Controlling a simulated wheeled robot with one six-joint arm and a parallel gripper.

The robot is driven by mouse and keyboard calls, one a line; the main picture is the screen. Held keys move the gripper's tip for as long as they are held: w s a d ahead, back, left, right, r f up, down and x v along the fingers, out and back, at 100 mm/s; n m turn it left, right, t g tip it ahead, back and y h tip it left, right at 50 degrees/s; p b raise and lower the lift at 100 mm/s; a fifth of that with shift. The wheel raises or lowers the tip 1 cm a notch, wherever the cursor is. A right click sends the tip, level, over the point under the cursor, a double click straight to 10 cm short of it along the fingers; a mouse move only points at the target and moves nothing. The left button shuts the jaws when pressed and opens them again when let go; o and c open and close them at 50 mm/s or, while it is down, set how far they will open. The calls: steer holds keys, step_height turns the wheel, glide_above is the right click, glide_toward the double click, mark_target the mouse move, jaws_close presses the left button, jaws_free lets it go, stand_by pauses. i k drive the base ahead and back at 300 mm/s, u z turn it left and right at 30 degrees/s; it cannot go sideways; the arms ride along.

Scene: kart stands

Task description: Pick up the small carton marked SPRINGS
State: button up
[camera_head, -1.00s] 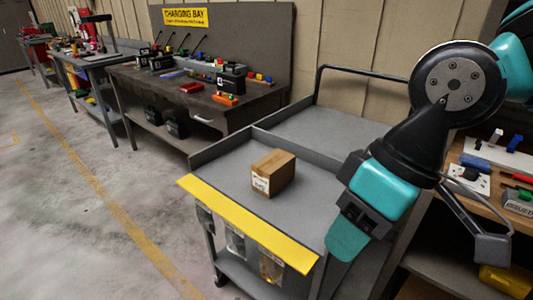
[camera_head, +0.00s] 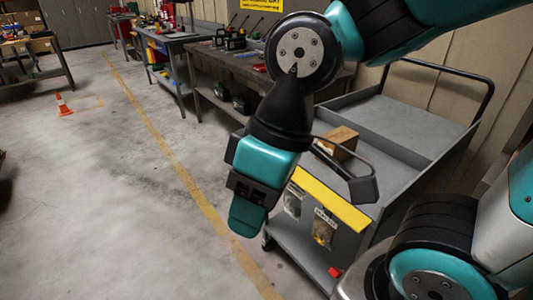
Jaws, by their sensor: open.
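A small brown carton (camera_head: 338,143) sits on the top tray of a grey cart (camera_head: 408,143), behind my arm. Its white label is hidden now, and I cannot read its marking. My gripper (camera_head: 257,215) hangs in front of the cart and to its left, apart from the carton. The near teal finger shows, and the jaws are open with nothing seen between them. My wrist covers the left part of the cart's tray.
A yellow strip (camera_head: 330,200) edges the cart's front, with clear pouches (camera_head: 323,232) hanging below. A dark workbench (camera_head: 245,75) with black items stands behind. The floor on the left is clear up to an orange cone (camera_head: 63,105).

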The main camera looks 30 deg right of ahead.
mark_target(348, 138)
steer(key=u, duration=1.2)
steer(key=i, duration=0.9)
steer(key=z, duration=2.95)
steer(key=i, duration=0.5)
steer(key=z, duration=0.05)
